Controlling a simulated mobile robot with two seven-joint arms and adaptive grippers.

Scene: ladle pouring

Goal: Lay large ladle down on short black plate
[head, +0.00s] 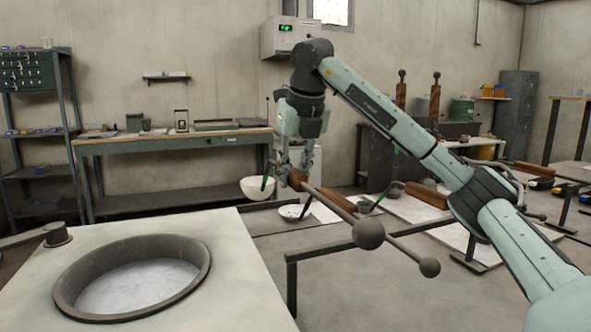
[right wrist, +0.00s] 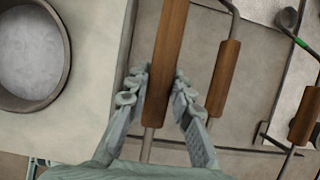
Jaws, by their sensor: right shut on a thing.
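My right gripper (head: 297,160) is shut on the wooden handle (head: 298,178) of a ladle, and the handle also shows between the fingers in the right wrist view (right wrist: 166,60). The ladle is in the air. Its metal rod slants down right to a dark ball end (head: 368,233). A large pale bowl (head: 258,189) beside a green mark hangs left of the gripper and seems to be its scoop. A low black bar on legs (head: 322,248) stands below the rod; I cannot tell whether it is the short black plate. My left gripper is not in view.
A round vat (head: 75,295) with grey contents is set in the pale block at the left. Another ladle's wooden handle (head: 338,201) lies just right of the held one, also in the right wrist view (right wrist: 226,75). A third handle (head: 427,195) lies farther right.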

